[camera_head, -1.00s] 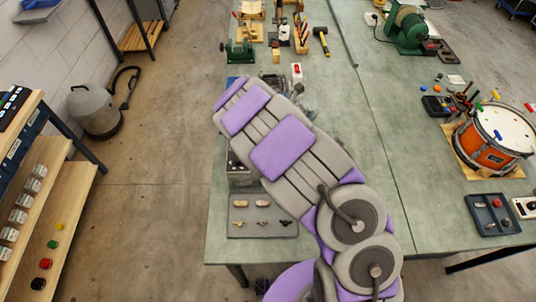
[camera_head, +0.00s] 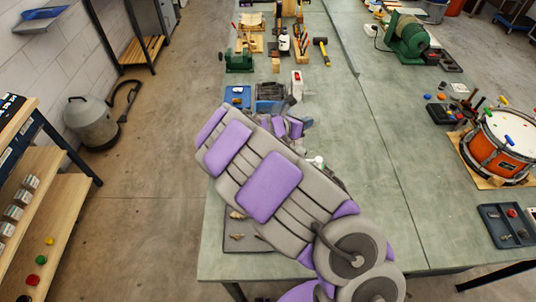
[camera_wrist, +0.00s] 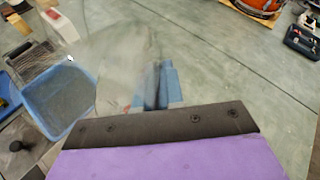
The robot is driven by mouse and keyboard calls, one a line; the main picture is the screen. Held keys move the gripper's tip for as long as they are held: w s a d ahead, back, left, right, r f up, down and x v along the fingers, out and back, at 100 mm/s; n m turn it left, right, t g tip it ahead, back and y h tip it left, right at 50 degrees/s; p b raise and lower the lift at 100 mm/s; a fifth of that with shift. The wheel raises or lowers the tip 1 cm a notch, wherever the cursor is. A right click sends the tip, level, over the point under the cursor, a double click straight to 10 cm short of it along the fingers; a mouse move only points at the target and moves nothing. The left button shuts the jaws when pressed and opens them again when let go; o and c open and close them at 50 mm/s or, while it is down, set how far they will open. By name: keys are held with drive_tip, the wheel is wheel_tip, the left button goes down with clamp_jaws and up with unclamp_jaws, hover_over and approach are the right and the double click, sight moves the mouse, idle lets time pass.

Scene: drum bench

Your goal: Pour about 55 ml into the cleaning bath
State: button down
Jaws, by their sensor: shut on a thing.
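The cleaning bath appears to be the blue rectangular tray (camera_wrist: 31,107) at the left of the wrist view. My gripper (camera_wrist: 160,84) is shut on a clear vessel (camera_wrist: 118,72), which looks see-through and blurred, to the right of the tray. I cannot tell how much liquid it holds or whether any is flowing. In the head view my gripper (camera_head: 288,126) is partly hidden by my own arm, and the vessel is hard to make out there.
A dark ribbed rack (camera_head: 271,91) and a white block with a red top (camera_head: 296,83) stand near the tray. A green vise (camera_head: 239,61) is farther back. An orange drum (camera_head: 497,158) stands at the right. The bench middle (camera_head: 375,140) is clear.

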drive_tip(key=shift+s+a+f+b, duration=0.1)
drive_tip(key=shift+a+b, duration=0.05)
drive_tip(key=shift+b, duration=0.85)
drive_tip(key=shift+t+h, duration=0.3)
drive_tip(key=shift+s, duration=0.15)
idle(1.1)
drive_tip(key=shift+a+b, duration=0.1)
drive_tip(key=shift+b, duration=0.2)
